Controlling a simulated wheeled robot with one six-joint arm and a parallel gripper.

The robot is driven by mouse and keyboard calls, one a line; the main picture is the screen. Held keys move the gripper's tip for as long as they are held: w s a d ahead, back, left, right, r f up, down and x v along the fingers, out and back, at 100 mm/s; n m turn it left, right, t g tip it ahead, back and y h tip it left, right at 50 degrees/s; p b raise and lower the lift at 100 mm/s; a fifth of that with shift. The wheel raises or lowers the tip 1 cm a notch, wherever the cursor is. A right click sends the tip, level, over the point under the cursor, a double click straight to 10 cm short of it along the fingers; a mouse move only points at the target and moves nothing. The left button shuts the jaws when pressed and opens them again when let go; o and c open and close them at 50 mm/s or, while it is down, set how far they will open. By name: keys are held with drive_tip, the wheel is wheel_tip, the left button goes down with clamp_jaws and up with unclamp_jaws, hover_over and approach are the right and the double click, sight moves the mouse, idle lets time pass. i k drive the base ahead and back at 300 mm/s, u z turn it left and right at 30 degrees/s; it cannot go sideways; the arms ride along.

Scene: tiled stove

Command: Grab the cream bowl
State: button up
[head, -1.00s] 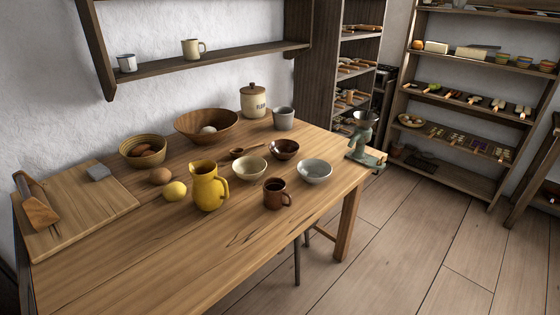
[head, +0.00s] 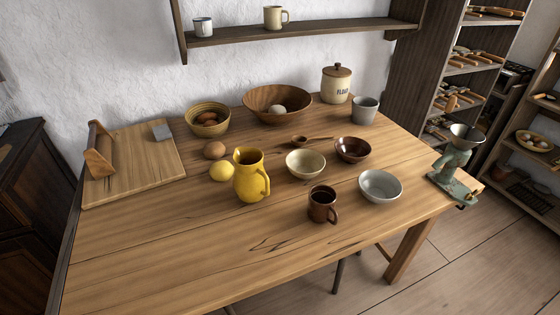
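The cream bowl (head: 306,164) stands upright near the middle of the wooden table (head: 170,250). It looks empty. It is right of the yellow pitcher (head: 250,177) and left of the dark brown bowl (head: 352,150). A pale grey-blue bowl (head: 380,186) is farther right. My gripper is not in view.
Behind are a large wooden bowl (head: 278,105), a flour jar (head: 336,84) and a grey cup (head: 365,110). A lemon (head: 222,171) and brown egg (head: 214,149) lie left of the pitcher. A grinder (head: 457,165) is at the right edge. The front tabletop is clear.

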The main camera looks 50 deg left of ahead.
sight(303, 163)
drive_tip(key=u, duration=0.9)
drive_tip(key=i, duration=0.9)
drive_tip(key=u, duration=0.85)
